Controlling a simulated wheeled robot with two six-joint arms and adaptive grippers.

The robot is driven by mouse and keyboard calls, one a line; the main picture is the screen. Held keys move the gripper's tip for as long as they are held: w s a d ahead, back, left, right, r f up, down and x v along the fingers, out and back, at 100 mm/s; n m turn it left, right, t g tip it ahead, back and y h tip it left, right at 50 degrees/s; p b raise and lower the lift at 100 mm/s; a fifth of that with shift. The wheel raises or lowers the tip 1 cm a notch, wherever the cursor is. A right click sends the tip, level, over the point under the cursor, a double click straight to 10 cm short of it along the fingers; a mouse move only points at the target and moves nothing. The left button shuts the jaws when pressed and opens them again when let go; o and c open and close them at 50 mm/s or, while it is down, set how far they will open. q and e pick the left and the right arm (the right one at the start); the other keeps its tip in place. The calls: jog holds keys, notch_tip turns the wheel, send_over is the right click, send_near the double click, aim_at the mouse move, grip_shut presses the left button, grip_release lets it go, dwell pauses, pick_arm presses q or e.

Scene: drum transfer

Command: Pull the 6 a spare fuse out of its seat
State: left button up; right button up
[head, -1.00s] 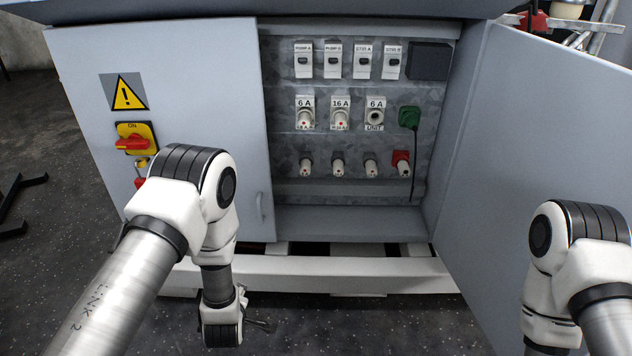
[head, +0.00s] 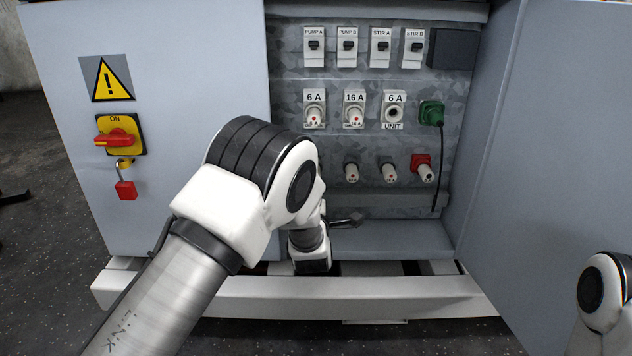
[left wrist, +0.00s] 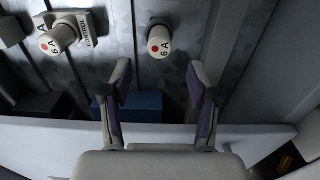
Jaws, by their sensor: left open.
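The 6 A spare fuse (left wrist: 159,42) is a pale cylinder with a red dot and "6 A" on its end. It sits in the back panel, ahead of my left gripper (left wrist: 161,90) in the left wrist view. That gripper is open and empty, its two fingers spread, with a gap between the fingertips and the fuse. In the head view my left gripper (head: 345,220) shows partly, low in front of the cabinet's bottom, and my arm hides this fuse. My right gripper is out of view.
Another 6 A fuse (left wrist: 57,38) sits in the holder marked CONTROL. Other spare fuses (head: 351,172) stand in the lower row, beside a red fuse holder (head: 425,168). A green plug (head: 431,112) has a hanging cable. The open door (head: 560,150) bounds the right side.

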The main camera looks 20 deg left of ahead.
pick_arm(q)
jog(key=b+x, duration=0.2)
jog(key=x, duration=0.7)
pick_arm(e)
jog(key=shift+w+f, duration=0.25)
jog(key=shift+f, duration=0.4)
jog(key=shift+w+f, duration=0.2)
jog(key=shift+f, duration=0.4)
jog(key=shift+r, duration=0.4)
pick_arm(q)
grip_shut()
jog(key=shift+s, duration=0.1)
